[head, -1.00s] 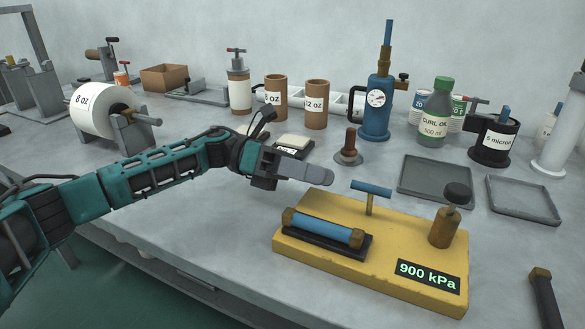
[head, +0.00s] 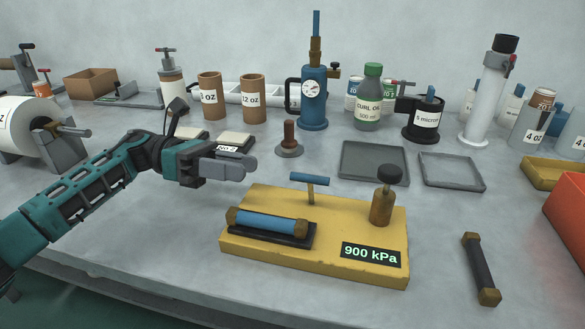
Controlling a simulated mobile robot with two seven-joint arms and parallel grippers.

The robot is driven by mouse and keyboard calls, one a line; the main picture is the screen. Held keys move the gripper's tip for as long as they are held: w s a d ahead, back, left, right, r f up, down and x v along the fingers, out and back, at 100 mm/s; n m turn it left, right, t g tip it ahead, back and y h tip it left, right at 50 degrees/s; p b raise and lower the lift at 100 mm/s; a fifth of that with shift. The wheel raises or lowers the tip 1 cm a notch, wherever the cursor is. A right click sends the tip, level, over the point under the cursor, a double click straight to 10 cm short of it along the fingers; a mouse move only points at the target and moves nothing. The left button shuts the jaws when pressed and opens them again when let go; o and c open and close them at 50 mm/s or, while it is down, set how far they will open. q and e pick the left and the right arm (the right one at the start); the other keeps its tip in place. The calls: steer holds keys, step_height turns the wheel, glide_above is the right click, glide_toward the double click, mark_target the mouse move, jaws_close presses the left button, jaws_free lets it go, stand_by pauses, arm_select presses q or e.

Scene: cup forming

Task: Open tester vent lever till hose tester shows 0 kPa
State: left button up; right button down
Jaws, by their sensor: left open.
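The hose tester (head: 330,262) is a yellow block on the bench in the head view, and its display (head: 370,254) reads 900 kPa. A blue T-shaped lever (head: 309,179) stands on a brass post at its back edge. A brass post with a black knob (head: 388,175) stands at its right. A blue hose piece with brass ends (head: 268,222) lies in a black holder on its left. My left gripper (head: 236,167) is open and empty, left of the T-shaped lever and apart from it. The fingers are seen side-on. My right gripper is out of view.
A loose black hose with brass ends (head: 480,268) lies right of the tester. Behind it are two grey trays (head: 375,160), a brown-knobbed stand (head: 289,140) and a blue pump with a gauge (head: 314,100). An orange box (head: 568,220) is at the right edge.

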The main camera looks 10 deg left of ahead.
mark_target(313, 176)
arm_select(q)
steer(key=shift+d+m, duration=0.3)
steer(key=shift+m, duration=0.1)
steer(key=d+p, duration=0.1)
steer(key=d, duration=1.1)
steer(key=shift+s+d, duration=0.2)
jaws_close()
